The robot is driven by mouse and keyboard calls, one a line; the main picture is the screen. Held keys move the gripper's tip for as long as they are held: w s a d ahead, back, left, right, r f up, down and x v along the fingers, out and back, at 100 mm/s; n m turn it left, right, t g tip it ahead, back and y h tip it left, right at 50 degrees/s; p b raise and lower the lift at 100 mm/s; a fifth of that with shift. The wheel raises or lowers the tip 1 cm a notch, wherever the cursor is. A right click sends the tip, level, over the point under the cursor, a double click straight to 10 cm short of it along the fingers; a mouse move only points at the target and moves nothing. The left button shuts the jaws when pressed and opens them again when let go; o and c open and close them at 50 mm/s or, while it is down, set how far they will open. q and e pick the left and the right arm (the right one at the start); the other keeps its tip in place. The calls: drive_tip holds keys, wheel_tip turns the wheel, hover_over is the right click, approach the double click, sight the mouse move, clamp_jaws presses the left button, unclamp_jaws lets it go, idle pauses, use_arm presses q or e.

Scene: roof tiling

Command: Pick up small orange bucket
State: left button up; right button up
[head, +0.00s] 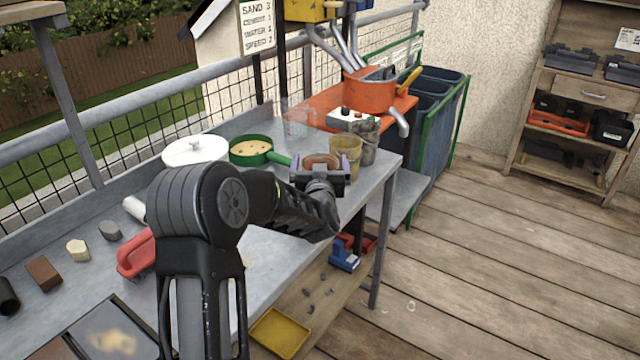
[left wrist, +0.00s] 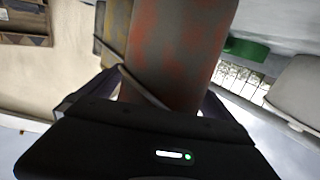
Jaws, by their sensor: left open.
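The small orange bucket (head: 322,159) stands at the right end of the grey workbench, its rusty orange rim showing above my gripper. In the left wrist view, the worn orange and grey wall of the bucket (left wrist: 172,50) fills the space ahead, with a thin wire handle across it. My left gripper (head: 320,170) is open, its fingers on either side of the bucket. Whether they touch the wall cannot be told. The bucket's lower part is hidden by my gripper in the head view. My right gripper is not in view.
A yellow bucket (head: 347,150) and a grey bucket (head: 369,138) stand close behind to the right. A green pan (head: 251,150) and a white lidded pot (head: 195,148) stand to the left. The bench's right edge (head: 388,172) is near. Orange equipment (head: 370,92) stands beyond.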

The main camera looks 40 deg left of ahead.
use_arm(q)
drive_tip(key=shift+w+a, duration=0.1)
drive_tip(key=shift+w, duration=0.1)
drive_tip(key=shift+c, duration=0.2)
drive_tip(key=c, duration=1.7)
